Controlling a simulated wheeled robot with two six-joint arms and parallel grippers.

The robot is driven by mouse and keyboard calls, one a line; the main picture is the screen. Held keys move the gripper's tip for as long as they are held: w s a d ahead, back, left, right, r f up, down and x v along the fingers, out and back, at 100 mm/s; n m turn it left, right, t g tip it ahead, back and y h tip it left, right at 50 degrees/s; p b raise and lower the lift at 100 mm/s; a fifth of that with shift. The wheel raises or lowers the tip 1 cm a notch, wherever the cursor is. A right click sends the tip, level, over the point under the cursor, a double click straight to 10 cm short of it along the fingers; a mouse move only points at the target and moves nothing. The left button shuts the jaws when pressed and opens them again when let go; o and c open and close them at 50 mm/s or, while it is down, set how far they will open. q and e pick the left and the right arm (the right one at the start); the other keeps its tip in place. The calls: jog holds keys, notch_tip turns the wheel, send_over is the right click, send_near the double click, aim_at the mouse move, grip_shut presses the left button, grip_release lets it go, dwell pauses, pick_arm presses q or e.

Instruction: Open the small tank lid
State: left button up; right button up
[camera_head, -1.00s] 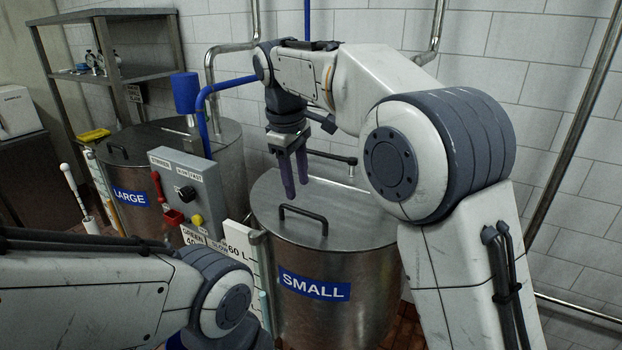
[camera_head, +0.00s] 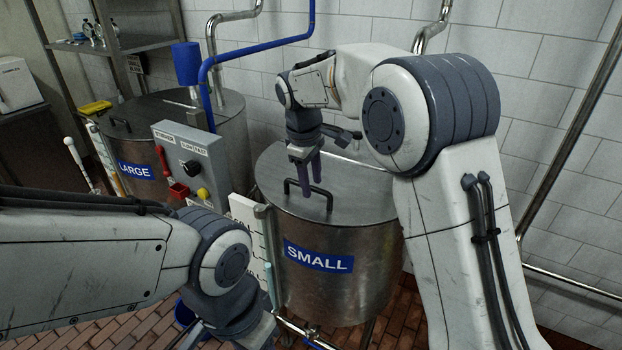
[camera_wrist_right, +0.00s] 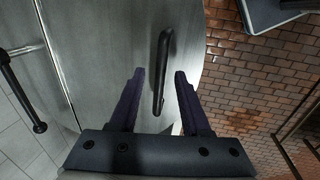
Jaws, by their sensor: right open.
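The small tank (camera_head: 335,290) is a steel drum with a blue SMALL label. Its flat steel lid (camera_head: 355,205) lies closed on top and also shows in the right wrist view (camera_wrist_right: 100,45). A black bar handle (camera_head: 289,187) stands on the lid near its front left. My right gripper (camera_head: 310,183) is open, pointing down just above the handle. In the right wrist view the handle (camera_wrist_right: 162,65) lies lengthwise between the open fingers (camera_wrist_right: 160,75), apart from both. My left arm crosses the lower left of the head view; its gripper fingers cannot be made out.
A grey control box (camera_head: 190,160) with a yellow button stands left of the small tank. The large tank (camera_head: 225,150) is behind it. A blue pipe (camera_head: 250,55) and the tiled wall are at the back. Brick floor (camera_wrist_right: 250,80) lies beyond the tank.

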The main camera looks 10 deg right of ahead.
grip_shut()
dwell(1.4)
